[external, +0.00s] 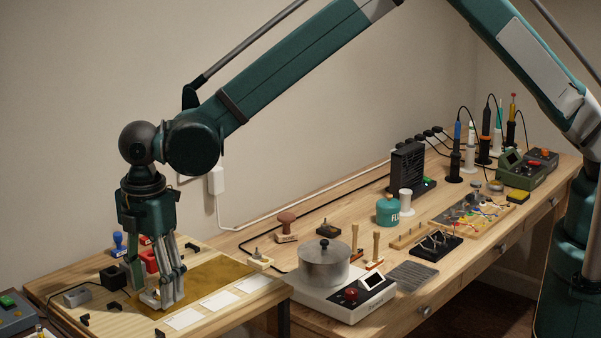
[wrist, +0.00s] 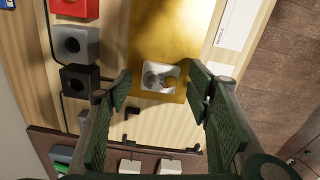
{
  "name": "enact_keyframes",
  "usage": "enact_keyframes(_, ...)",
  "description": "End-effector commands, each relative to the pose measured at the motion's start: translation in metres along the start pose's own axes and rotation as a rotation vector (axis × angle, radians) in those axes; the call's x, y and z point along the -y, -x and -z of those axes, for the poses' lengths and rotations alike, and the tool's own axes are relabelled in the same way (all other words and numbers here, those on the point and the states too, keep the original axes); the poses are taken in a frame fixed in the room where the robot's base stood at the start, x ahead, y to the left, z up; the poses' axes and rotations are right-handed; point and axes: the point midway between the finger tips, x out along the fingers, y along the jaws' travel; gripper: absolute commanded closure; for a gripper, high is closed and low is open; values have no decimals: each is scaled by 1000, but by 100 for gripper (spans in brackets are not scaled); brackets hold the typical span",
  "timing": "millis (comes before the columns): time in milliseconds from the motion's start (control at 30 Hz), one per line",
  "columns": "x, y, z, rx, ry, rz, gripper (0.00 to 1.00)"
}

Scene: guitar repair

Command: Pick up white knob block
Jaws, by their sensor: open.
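The white knob block (wrist: 152,68) is a pale square block with a round metal knob, at the lower end of the gold-brown mat (wrist: 165,25) in the wrist view. My gripper (wrist: 158,88) is open, with its green padded fingers on the two sides of the block. In the external view my gripper (external: 160,296) points down, low over the near left of the bench. The white knob block (external: 149,298) shows there partly hidden behind the fingers. I cannot tell whether the fingers touch it.
A black block (wrist: 79,80), a grey block (wrist: 76,42) and a red block (wrist: 75,7) stand left of my gripper in the wrist view. White cards (external: 219,299) lie along the mat's edge. A scale with a metal pot (external: 324,266) stands to the right.

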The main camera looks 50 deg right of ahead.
Motion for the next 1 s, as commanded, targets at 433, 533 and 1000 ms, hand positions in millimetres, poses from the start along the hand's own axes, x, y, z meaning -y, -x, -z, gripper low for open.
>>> enact_keyframes(433, 0, -9, 0, 0, 0, 0, 50)
enact_keyframes(533, 0, -9, 0, 0, 0, 0, 50)
enact_keyframes(1000, 0, -9, 0, 0, 0, 0, 80)
